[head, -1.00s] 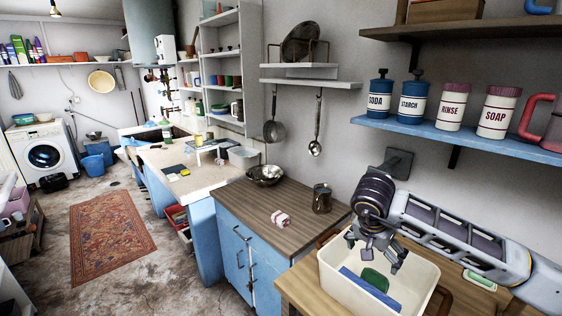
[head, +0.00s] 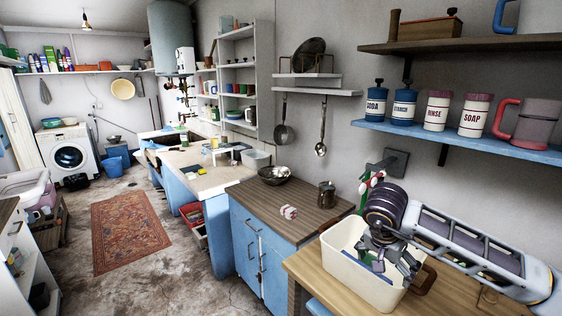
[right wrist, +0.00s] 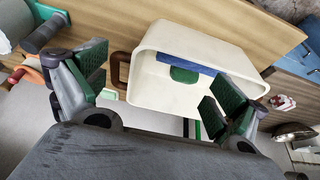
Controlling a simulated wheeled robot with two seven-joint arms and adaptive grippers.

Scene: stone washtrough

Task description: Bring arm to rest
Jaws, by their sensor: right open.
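My right gripper (head: 392,262) is open over the right part of a cream bin (head: 350,278) in the head view, with its arm reaching in from the right. In the right wrist view the two fingers of the gripper (right wrist: 155,92) are spread wide on either side of the cream bin (right wrist: 165,98), with nothing between them. A blue flat thing (right wrist: 185,62) and a green rounded thing (right wrist: 184,75) lie inside the bin; the gripper partly hides them in the head view. My left gripper is not in view.
The bin stands on a wooden table (head: 310,266). A brown counter (head: 262,208) holds a metal bowl (head: 273,175), a small red-and-white bundle (head: 288,212) and a metal jug (head: 326,194). A blue shelf (head: 445,138) with canisters runs above my right arm.

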